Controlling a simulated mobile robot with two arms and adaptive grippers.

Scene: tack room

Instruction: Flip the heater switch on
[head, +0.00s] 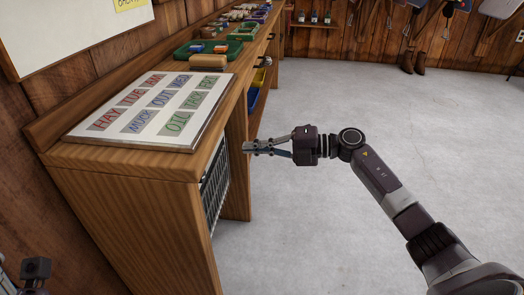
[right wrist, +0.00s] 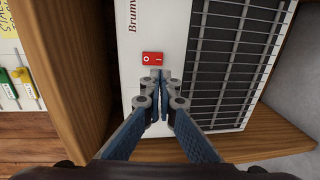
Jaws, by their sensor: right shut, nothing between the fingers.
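The heater (right wrist: 135,100) is a white unit with a dark slatted grille, set inside a wooden bench bay. In the head view only its grille (head: 214,185) shows, under the bench top. Its red rocker switch (right wrist: 153,58), marked O and I, sits on the white panel left of the grille. My right gripper (right wrist: 160,76) is shut and empty, its fingertips just below the switch's right half in the right wrist view. I cannot tell if they touch it. In the head view the right gripper (head: 250,147) is beside the bench's open side. My left gripper (head: 35,270) shows only partly at the lower left.
The wooden bench (head: 125,185) runs along the left wall, with a lettered board (head: 150,108) on top. Green trays (head: 207,48) and small items stand farther back. The grey floor (head: 340,220) to the right is clear. Boots (head: 413,60) stand by the far wall.

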